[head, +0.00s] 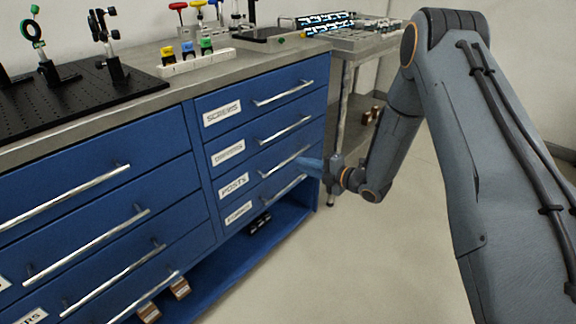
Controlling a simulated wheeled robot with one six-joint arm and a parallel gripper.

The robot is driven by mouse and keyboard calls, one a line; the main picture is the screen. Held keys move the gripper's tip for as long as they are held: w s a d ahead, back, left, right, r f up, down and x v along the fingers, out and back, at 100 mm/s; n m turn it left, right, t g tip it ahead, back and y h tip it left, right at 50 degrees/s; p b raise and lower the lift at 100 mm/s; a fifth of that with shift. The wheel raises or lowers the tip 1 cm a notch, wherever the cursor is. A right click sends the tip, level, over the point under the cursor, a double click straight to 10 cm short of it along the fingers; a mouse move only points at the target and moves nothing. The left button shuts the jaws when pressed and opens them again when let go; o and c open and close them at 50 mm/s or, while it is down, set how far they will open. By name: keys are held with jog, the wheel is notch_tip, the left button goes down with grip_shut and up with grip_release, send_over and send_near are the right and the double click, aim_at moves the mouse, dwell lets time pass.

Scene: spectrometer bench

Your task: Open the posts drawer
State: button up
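The posts drawer (262,186) is a blue drawer front with a white label reading POSTS (234,186), third from the top in the right column. It looks shut, flush with its neighbours. Its silver bar handle (282,164) runs toward the right end of the front. My gripper (306,164) is at the right end of this handle, reaching in from the right. Its fingers are small and blend with the blue front. I cannot tell whether they are open or closed around the bar, or touching it.
The SCREWS drawer (234,108) and another drawer (243,147) are above; one more drawer (254,208) is below. An open blue shelf (238,262) lies at the bottom. A side table (352,115) stands behind my gripper. The floor (345,265) in front is clear.

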aim_at(288, 160)
jog(key=shift+x, duration=3.85)
jog(key=shift+s+a+r, duration=0.1)
grip_shut()
jog(key=shift+s, duration=0.1)
